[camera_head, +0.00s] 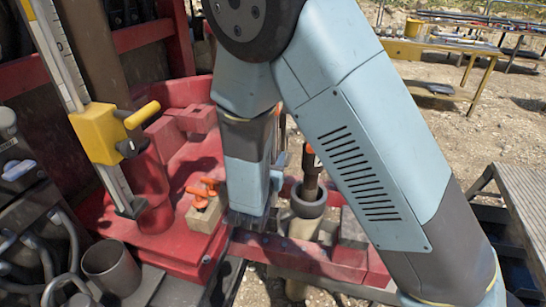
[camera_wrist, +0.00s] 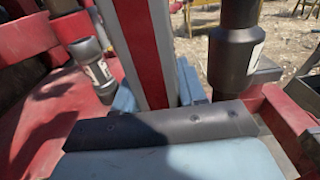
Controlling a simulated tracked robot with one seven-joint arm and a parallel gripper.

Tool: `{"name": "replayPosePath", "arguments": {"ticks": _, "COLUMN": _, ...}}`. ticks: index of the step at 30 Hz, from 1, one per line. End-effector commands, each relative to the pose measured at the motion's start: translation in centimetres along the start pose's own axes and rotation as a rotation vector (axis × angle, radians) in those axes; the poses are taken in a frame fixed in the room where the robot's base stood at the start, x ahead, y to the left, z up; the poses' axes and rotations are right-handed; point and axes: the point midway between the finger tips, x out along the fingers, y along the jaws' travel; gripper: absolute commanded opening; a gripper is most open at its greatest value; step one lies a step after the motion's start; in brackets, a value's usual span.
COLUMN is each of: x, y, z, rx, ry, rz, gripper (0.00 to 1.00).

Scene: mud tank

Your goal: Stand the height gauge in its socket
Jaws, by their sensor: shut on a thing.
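My gripper (camera_head: 250,205) points down over the red tank in the head view. In the wrist view its blue fingers (camera_wrist: 155,98) are shut on an upright pale post with a red middle stripe (camera_wrist: 150,50). My arm hides that post in the head view, and I cannot tell whether it is the height gauge. A tall scale with a yellow slider and knob (camera_head: 98,132), looking like a height gauge, stands at the left in the head view, apart from my gripper. No empty socket is clearly recognisable.
A dark, orange-topped pin stands in a grey cup (camera_head: 308,203) right of my gripper. Orange clips on a block (camera_head: 203,200) lie to its left. An open grey cup (camera_head: 110,268) and hoses are at lower left. A yellow-framed bench (camera_head: 450,50) stands behind on gravel.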

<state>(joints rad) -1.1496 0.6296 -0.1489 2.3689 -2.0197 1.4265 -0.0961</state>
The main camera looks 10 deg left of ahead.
Motion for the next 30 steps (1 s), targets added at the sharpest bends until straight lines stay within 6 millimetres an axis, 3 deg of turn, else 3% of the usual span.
{"name": "replayPosePath", "arguments": {"ticks": 30, "x": 0.0, "y": 0.0, "z": -3.9, "rx": 0.000, "ry": -0.001, "rz": 0.000, "gripper": 0.00}}
